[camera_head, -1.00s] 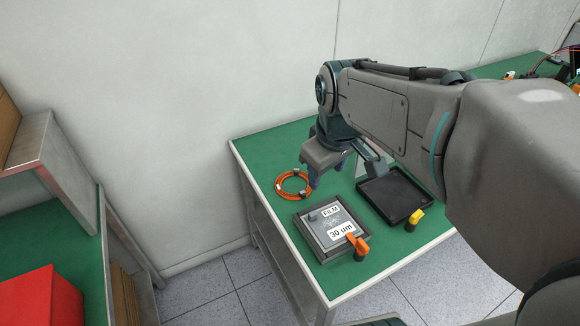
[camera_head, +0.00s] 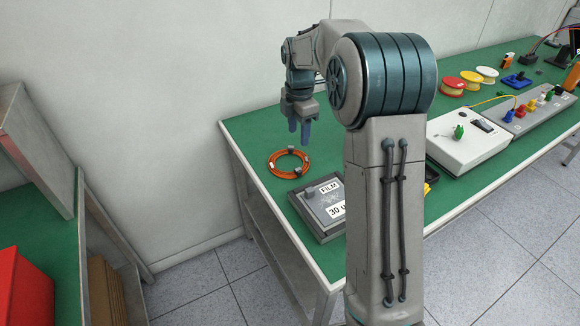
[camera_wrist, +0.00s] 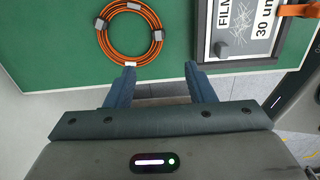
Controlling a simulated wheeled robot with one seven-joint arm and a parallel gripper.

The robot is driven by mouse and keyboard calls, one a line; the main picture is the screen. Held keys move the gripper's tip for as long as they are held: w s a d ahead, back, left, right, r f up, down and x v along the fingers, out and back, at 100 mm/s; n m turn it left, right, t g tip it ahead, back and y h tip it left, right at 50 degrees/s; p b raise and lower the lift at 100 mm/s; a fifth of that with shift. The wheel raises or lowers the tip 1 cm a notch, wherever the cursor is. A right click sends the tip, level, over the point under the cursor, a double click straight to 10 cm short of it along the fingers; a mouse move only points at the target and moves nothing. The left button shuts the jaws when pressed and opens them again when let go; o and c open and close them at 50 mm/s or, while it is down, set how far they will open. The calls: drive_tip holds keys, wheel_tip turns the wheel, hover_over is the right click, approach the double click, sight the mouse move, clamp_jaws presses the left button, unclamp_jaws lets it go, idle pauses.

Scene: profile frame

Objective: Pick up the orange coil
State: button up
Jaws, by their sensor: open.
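The orange coil (camera_head: 289,163) lies flat on the green table top near its left end, with small grey and white clips around it. In the wrist view the coil (camera_wrist: 104,38) is at the upper left, beyond the fingertips and a little left of their middle. The coil is not between the fingers.
A grey film box (camera_head: 312,204) sits just in front of the coil; it also shows in the wrist view (camera_wrist: 228,46). A white instrument (camera_head: 455,155), several spools and a connector panel (camera_head: 530,112) stand further right. A red box (camera_head: 25,290) is at lower left.

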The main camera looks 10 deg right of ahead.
hover_over(299, 169)
drive_tip(key=f, duration=0.8)
drive_tip(key=shift+s+a, duration=0.15)
drive_tip(key=shift+a, duration=0.1)
drive_tip(key=shift+d+f, duration=0.2)
drive_tip(key=shift+f, duration=2.85)
clamp_jaws()
